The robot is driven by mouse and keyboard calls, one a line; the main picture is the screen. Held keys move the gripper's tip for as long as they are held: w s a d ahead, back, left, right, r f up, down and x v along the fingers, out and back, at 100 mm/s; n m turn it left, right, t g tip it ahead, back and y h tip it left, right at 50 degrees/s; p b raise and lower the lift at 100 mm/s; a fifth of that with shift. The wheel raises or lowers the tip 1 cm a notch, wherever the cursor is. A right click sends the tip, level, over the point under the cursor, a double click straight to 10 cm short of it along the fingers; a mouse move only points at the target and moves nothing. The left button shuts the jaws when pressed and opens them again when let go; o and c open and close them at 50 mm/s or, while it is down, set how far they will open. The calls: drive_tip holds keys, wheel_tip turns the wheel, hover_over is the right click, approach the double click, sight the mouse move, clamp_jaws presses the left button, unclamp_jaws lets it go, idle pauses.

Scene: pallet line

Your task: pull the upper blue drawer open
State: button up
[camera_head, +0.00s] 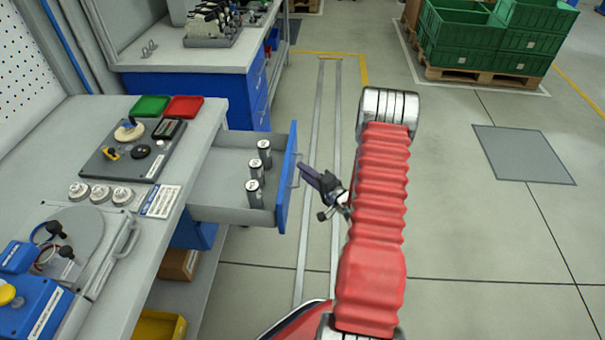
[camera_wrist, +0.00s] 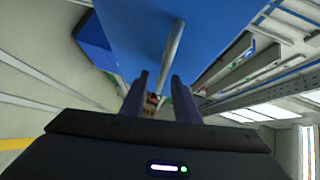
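The upper blue drawer (camera_head: 286,190) stands pulled out from the workbench in the head view, its grey inside showing. Several small grey cylinders (camera_head: 254,170) stand upright in it. Its bar handle (camera_head: 296,170) is on the blue front, which also fills the top of the wrist view (camera_wrist: 130,30). The handle also shows there as a grey bar (camera_wrist: 173,45). My gripper (camera_head: 304,171) is right in front of the handle. In the wrist view my gripper (camera_wrist: 160,76) has its two dark fingers apart, with the bar's end between them. I cannot tell whether they touch it.
The workbench (camera_head: 150,245) on the left holds red and green trays (camera_head: 184,106), a device board and white round parts. A second bench (camera_head: 185,55) stands behind. Green crates (camera_head: 455,25) on a pallet are at the back right. The floor to the right is clear.

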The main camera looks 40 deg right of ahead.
drive_tip(key=s+r, duration=0.1)
drive_tip(key=s, duration=1.2)
drive_tip(key=shift+d+r, duration=0.2)
drive_tip(key=shift+r, duration=0.2)
